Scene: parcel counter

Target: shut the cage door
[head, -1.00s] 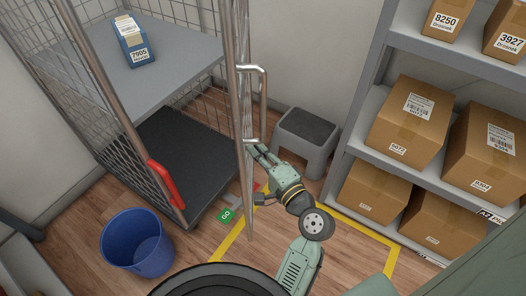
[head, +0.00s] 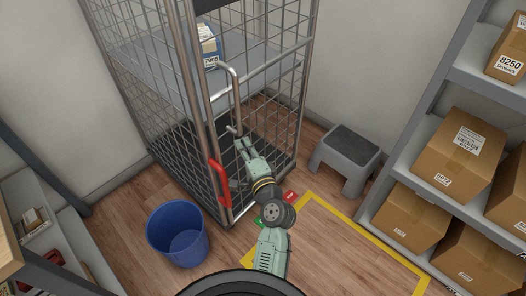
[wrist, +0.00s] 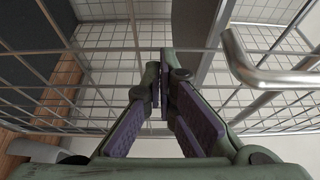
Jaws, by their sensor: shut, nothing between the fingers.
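The cage door (head: 270,110), a wire-mesh panel in a metal tube frame, stands across the front of the cage (head: 135,75). Its free edge is close to the left front post; I cannot tell whether a gap is left. A bent metal handle (head: 235,85) is on the door; it also shows at the right of the wrist view (wrist: 275,78). A red latch lever (head: 219,183) is low at the left front post. My gripper (head: 241,144) is shut and empty, at the door's mesh just below the handle. Whether it touches the mesh is unclear.
A blue bin (head: 178,235) stands left of the cage front. A grey step stool (head: 346,158) is to the right, before a shelf (head: 385,185) of cartons. Yellow tape (head: 365,233) marks open floor. A blue parcel (head: 208,45) lies on the cage's shelf.

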